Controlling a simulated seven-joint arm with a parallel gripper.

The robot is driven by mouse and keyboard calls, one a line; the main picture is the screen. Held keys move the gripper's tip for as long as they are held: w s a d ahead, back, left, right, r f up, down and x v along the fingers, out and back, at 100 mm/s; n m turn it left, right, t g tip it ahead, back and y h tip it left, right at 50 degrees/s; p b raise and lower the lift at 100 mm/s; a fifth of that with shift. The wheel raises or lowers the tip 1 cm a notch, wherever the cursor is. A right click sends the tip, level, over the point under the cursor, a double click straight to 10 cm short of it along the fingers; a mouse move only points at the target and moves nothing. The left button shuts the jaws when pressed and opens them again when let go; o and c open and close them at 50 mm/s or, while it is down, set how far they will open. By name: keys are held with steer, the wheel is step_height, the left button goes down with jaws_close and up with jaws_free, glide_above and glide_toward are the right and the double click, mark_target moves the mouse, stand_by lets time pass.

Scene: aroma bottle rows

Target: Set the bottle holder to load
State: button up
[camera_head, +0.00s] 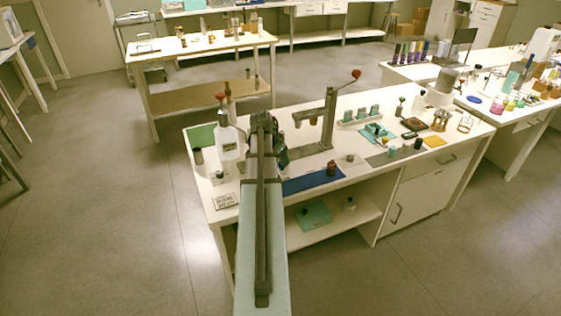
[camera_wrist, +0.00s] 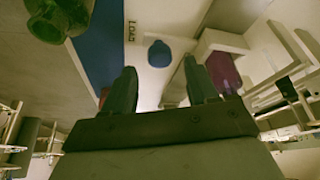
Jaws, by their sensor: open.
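My gripper (camera_wrist: 162,80) is open in the wrist view, with its two dark fingers spread and nothing between their tips. In the head view my arm reaches over the front left of the white bench (camera_head: 222,190), and its fingers are hard to make out. A grey press (camera_head: 328,112) with a red-knobbed lever stands just right of it. I cannot tell for certain which part is the bottle holder. In the wrist view a blue rounded piece (camera_wrist: 159,53) lies beyond the fingers, near small dark lettering. A dark red piece (camera_wrist: 222,73) is behind the right finger.
A clear bottle with a red top (camera_head: 228,140) stands close left of my arm. A blue mat (camera_head: 314,181) bears a small dark red object at the front. Small racks, jars and a teal tray (camera_head: 373,131) crowd the bench right of the press.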

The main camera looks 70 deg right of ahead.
steer(key=v, duration=1)
steer(key=shift+r, duration=0.3)
steer(key=shift+a, duration=0.1)
steer(key=w+a+f+n+t+y, duration=0.1)
steer(key=w+a+f+n, duration=0.5)
steer(key=w+a, duration=0.55)
steer(key=w+a+f+n+t+y, duration=0.1)
steer(key=w+a+f+n, duration=0.3)
steer(key=w+a+f, duration=0.65)
steer(key=a+f+n+y, duration=0.1)
steer(key=a+f+n, duration=0.35)
steer(key=a, duration=0.95)
steer(key=w+a+f+n, duration=0.1)
steer(key=a+f+n, duration=0.35)
steer(key=a, duration=0.95)
steer(key=a+f+n+y, duration=0.1)
steer(key=a+f+n, duration=0.35)
steer(key=a, duration=0.95)
steer(key=s+f+g, duration=0.3)
steer(key=s+f, duration=0.7)
steer(key=s, duration=0.4)
steer(key=s+f+g, duration=0.4)
steer(key=s+f, duration=0.7)
steer(key=s, duration=0.4)
steer(key=shift+d+m, duration=0.45)
steer(key=shift+d, duration=0.05)
